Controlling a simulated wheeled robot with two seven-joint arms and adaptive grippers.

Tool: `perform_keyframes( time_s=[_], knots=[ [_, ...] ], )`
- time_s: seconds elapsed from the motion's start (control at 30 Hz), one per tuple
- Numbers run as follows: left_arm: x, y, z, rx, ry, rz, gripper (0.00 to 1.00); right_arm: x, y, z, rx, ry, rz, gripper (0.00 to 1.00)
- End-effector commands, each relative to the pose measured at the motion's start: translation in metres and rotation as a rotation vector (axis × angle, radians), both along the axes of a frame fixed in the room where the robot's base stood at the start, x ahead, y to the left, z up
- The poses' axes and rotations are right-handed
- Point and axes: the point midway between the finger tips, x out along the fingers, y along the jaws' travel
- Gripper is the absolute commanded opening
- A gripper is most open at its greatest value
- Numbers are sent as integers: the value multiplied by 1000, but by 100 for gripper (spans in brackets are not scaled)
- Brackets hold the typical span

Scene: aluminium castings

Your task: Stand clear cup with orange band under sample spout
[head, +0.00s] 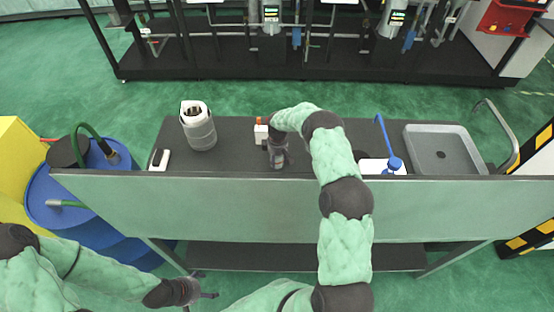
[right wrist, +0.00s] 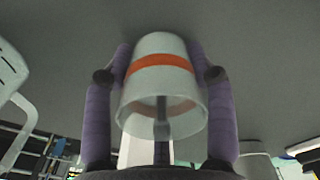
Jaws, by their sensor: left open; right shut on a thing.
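The clear cup with the orange band (right wrist: 160,85) is between the two fingers of my right gripper in the right wrist view, its wide open rim toward the camera. In the head view my right gripper (head: 279,157) is low over the dark bench, and the cup is hard to make out there. A small white block with an orange top (head: 261,130) stands just behind and left of this gripper; I cannot tell whether it carries the sample spout. My left gripper (head: 203,292) is open and empty in front of the bench, at the lower left.
Blue drums (head: 75,195) stand left of the bench.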

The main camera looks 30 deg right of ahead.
Motion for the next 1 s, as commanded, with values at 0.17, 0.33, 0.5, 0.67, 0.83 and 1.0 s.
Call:
perform_keyframes(
  time_s=[0.17, 0.33, 0.5, 0.67, 0.83, 1.0],
  knots=[
    [0, 0, -3, 0, 0, 0, 78, 0, 0, -3, 1, 1, 0, 73],
    [0, 0, -3, 0, 0, 0, 78, 0, 0, -2, 1, 1, 0, 80],
    [0, 0, -3, 0, 0, 0, 78, 0, 0, -2, 0, 0, 0, 80],
    [0, 0, 3, 0, 0, 0, 78, 0, 0, 3, 0, 0, 0, 80],
    [0, 0, -1, 0, 0, 0, 78, 0, 0, 30, -2, -3, 1, 80],
    [0, 0, -2, 0, 0, 0, 78, 0, -1, 66, -1, -3, 1, 80]
  ],
)
